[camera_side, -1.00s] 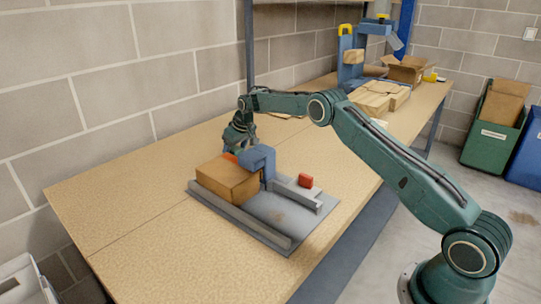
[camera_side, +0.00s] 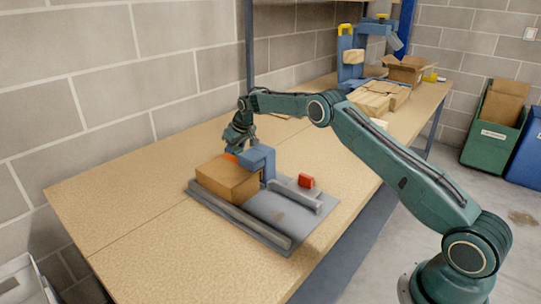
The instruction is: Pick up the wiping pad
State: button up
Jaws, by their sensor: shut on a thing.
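A small orange patch (camera_side: 230,157) shows at the block's far top edge, just below the fingers. Whether the held thing touches the table cannot be seen.
The block and clamp sit on a grey metal fixture plate (camera_side: 280,212) with raised rails. The table's left part (camera_side: 95,205) is clear.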

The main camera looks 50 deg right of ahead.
aim_at(235, 148)
jog(key=shift+r, duration=0.15)
notch_tip(235, 148, up, 10)
jog(key=shift+f, duration=0.15)
dwell(0.5)
jog(key=o, duration=0.5)
jog(key=shift+c, duration=0.2)
jog(key=c, duration=0.4)
jog(key=shift+o, duration=0.2)
